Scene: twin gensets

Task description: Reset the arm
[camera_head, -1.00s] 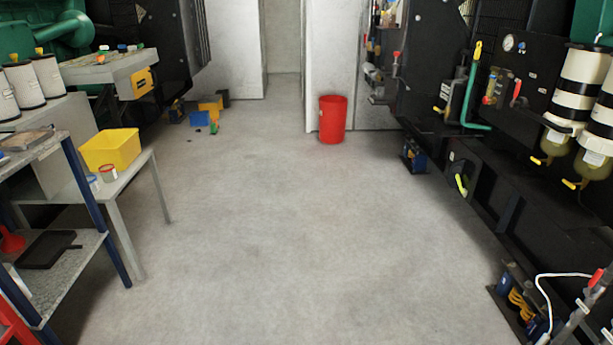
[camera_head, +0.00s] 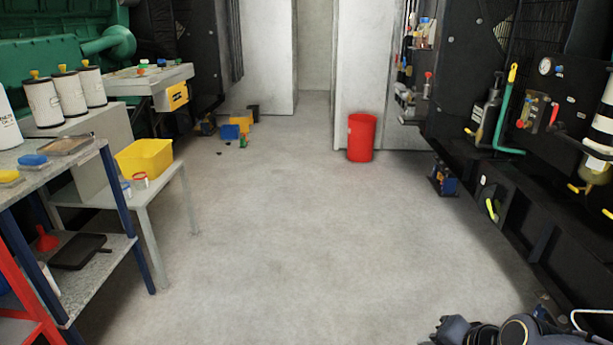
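Part of my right arm (camera_head: 510,330) shows at the bottom right edge, dark grey and black. A dark end piece (camera_head: 452,330) points left there, but I cannot make out fingertips or whether it is open or shut. My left arm and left gripper are not in view. The arm is low in the picture, over the floor near the right-hand machine's base. Nothing is seen held.
A grey table (camera_head: 165,192) with a yellow bin (camera_head: 143,158) and a metal shelf (camera_head: 100,268) stand on the left. A red bucket (camera_head: 361,138) stands at the back. The black genset (camera_head: 520,215) lines the right. The middle floor (camera_head: 290,230) is clear.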

